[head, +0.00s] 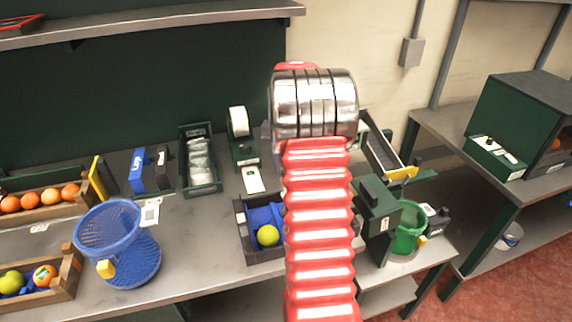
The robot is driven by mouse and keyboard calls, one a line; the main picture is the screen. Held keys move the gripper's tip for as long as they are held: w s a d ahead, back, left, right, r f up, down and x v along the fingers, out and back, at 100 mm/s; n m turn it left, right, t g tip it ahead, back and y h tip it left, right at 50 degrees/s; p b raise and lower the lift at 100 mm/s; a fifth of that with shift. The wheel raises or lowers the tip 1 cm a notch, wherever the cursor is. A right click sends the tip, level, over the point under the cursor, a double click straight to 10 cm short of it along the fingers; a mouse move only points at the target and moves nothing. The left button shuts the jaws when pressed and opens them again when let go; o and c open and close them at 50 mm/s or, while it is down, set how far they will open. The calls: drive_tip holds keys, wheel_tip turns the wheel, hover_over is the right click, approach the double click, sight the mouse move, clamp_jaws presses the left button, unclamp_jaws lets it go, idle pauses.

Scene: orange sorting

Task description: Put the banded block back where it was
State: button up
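I cannot make out a banded block for certain. A blue upright piece with white lettering (138,171) stands on the bench at the left, beside a black piece (163,166). My red ribbed arm and its shiny metal joint fill the middle of the head view. They hide part of the bench behind them. My gripper does not show, so I cannot see whether it holds anything.
A blue mesh basket (120,247) stands near the bench's front edge. Wooden crates of oranges (48,215) and mixed fruit (62,286) lie left. A dark bin (262,252) holds a yellow-green ball. A green bucket (408,232) stands right. Bare bench (195,240) lies between basket and bin.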

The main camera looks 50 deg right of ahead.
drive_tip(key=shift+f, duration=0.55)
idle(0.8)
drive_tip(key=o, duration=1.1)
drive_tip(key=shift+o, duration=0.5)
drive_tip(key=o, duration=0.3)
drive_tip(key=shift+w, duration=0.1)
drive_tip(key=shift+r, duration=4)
